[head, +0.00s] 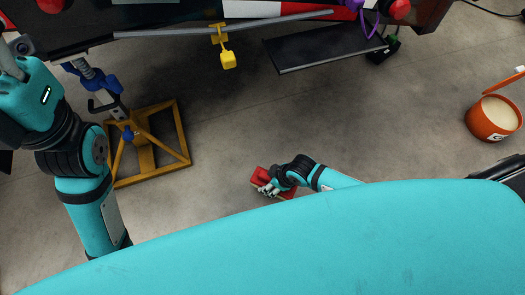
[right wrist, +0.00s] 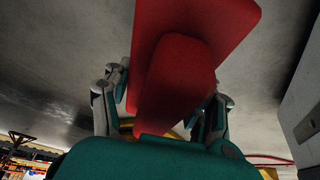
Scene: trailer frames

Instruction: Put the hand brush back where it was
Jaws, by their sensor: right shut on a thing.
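The red hand brush (head: 262,174) is in my right gripper (head: 267,187), low over the concrete floor in the head view. In the right wrist view the brush (right wrist: 180,80) fills the middle, between the two fingers of the right gripper (right wrist: 165,100), which is shut on it. Its bristles cannot be made out. I cannot tell whether the brush touches the floor. My left arm comes in at the left of the head view, and its gripper is not clearly shown.
The trailer frame (head: 165,35) runs along the top, with a yellow hanging block (head: 228,60) and a dark panel (head: 325,47). A yellow stand (head: 145,157) is at left. An orange bucket (head: 492,119) stands at right. Mid floor is clear.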

